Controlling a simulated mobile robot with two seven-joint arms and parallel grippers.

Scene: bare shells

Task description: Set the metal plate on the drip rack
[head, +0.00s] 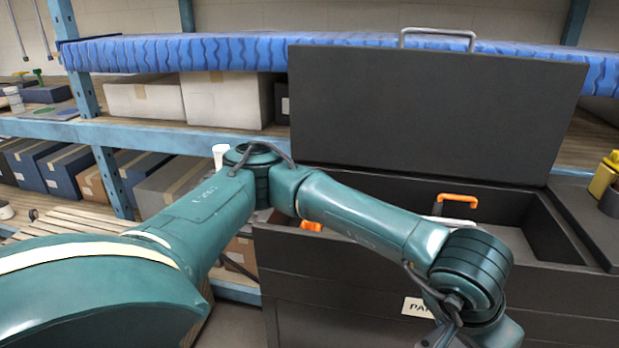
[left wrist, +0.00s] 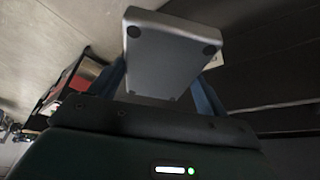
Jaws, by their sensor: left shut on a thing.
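In the left wrist view a grey metal plate (left wrist: 168,50), a flat slab with dark round spots at its corners, stands out between the fingers of my left gripper (left wrist: 162,85). The gripper is shut on it. In the head view my left arm reaches across to the lower right, in front of a dark chest. The gripper and plate do not show there. I cannot make out a drip rack for certain; pale wooden slats (head: 75,221) lie low at the left. My right gripper is in neither view.
The dark chest has its lid (head: 430,115) raised, with an orange-handled item (head: 457,200) inside. Behind it is a blue shelf (head: 150,135) with cartons (head: 228,99) and a blue patterned mat (head: 180,54). Yellow (head: 604,178) stands out on an object at the right edge.

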